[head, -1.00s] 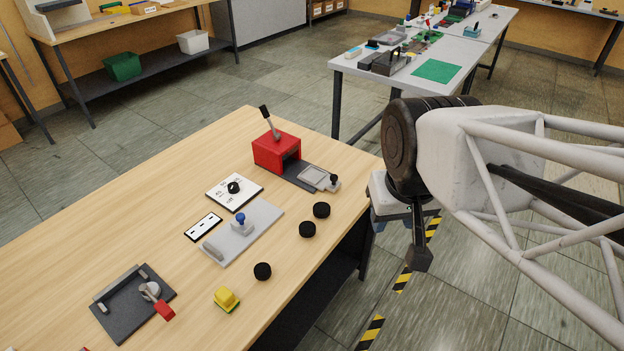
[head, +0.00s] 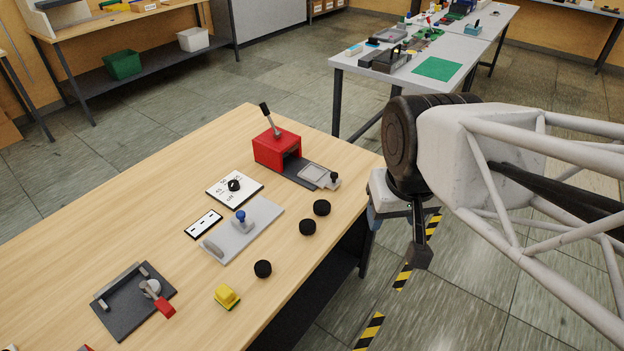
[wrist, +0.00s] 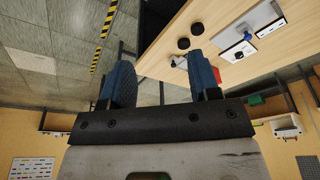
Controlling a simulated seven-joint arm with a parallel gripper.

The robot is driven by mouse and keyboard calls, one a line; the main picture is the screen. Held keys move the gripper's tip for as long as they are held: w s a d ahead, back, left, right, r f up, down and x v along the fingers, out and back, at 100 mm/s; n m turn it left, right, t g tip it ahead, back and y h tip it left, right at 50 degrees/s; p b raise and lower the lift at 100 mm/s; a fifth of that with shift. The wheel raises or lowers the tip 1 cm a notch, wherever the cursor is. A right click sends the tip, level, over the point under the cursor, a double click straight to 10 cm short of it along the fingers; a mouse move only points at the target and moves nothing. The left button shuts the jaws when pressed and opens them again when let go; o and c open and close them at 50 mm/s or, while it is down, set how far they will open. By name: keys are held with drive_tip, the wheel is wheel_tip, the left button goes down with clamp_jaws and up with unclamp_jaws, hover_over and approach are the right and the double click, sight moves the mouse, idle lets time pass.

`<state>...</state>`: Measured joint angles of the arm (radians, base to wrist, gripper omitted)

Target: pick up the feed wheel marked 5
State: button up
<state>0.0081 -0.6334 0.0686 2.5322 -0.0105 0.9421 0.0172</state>
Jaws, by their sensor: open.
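Three black wheels lie apart on the wooden table, near its right edge: a far one (head: 321,208), a middle one (head: 307,227) and a near one (head: 263,269). Their markings are too small to read, so I cannot tell which is marked 5. My gripper (head: 418,256) hangs beyond the table's right edge, over the floor, right of the wheels; my arm partly hides it. In the wrist view my gripper (wrist: 163,76) has its two blue fingers spread apart with nothing between them. Two black wheels (wrist: 190,36) show there on the table beyond the right finger.
A red box with a lever (head: 277,150) stands at the table's far end. A grey plate with a blue knob (head: 242,228), a white dial card (head: 234,187), a yellow block (head: 227,296) and a dark fixture with a red handle (head: 134,300) lie left of or near the wheels.

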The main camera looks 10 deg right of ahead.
drive_tip(key=o, duration=0.6)
drive_tip(key=shift+c, duration=0.2)
drive_tip(key=w+d+f+n+t+h, duration=0.15)
drive_tip(key=w+f, duration=0.25)
drive_tip(key=w, duration=0.4)
drive_tip(key=w+d+f+t, duration=0.2)
drive_tip(key=w+d+f, duration=0.15)
drive_tip(key=w, duration=0.45)
drive_tip(key=n+t+y, duration=0.5)
drive_tip(key=t+y, duration=0.2)
drive_tip(key=y, duration=0.3)
hover_over(335, 223)
drive_tip(key=s+d, duration=0.2)
wheel_tip(335, 223, down, 23)
drive_tip(key=shift+w+f, duration=0.15)
drive_tip(key=shift+s+a+f+n+y, duration=0.25)
drive_tip(key=shift+s+f, duration=0.05)
drive_tip(key=shift+f, duration=0.1)
drive_tip(key=shift+x, duration=1.35)
